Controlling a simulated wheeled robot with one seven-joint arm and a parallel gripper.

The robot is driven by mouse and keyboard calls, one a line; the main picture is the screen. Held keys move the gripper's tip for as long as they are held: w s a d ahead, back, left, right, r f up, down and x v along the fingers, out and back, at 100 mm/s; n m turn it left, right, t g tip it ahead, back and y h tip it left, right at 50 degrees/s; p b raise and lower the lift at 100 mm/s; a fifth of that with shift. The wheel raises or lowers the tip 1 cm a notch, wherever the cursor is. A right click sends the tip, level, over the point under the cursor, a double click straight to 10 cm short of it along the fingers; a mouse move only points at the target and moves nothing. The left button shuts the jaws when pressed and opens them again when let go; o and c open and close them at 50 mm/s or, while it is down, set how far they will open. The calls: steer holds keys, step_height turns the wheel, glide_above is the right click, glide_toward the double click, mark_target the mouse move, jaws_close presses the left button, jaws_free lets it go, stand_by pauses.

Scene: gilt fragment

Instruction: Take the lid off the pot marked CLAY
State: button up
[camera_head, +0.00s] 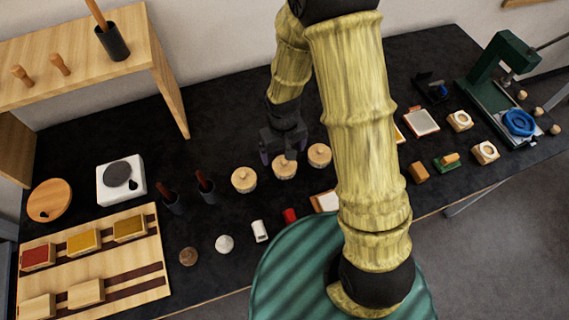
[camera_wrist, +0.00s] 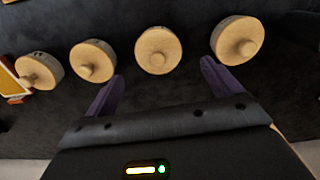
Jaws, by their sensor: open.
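Several round wooden pots with knobbed lids stand in a row on the dark table. Three show in the head view: a left pot (camera_head: 244,180), a middle pot (camera_head: 284,168) and a right pot (camera_head: 319,155). The wrist view shows these as the right one (camera_wrist: 238,40), the middle-right one (camera_wrist: 158,49) and the middle-left one (camera_wrist: 92,60), plus a far-left pot (camera_wrist: 40,70) that my arm hides in the head view. Dark side marks are too small to read, so I cannot tell which is CLAY. All lids are on. My gripper (camera_head: 281,152) (camera_wrist: 158,76) is open and empty, its fingers towards the middle-right pot.
A wooden shelf (camera_head: 160,75) rises at the back left. A green press (camera_head: 500,70) stands far right.

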mark_target(285, 161)
steer(key=shift+s+d+f+p, duration=0.1)
steer(key=shift+f+p, duration=0.3)
steer(key=shift+f, duration=0.9)
steer(key=shift+d+f+p, duration=0.1)
steer(key=shift+f+p, duration=0.25)
steer(key=shift+f, duration=0.95)
steer(key=c, duration=1.1)
steer(key=shift+o, duration=0.2)
step_height(285, 161, up, 10)
steer(key=shift+b, duration=0.7)
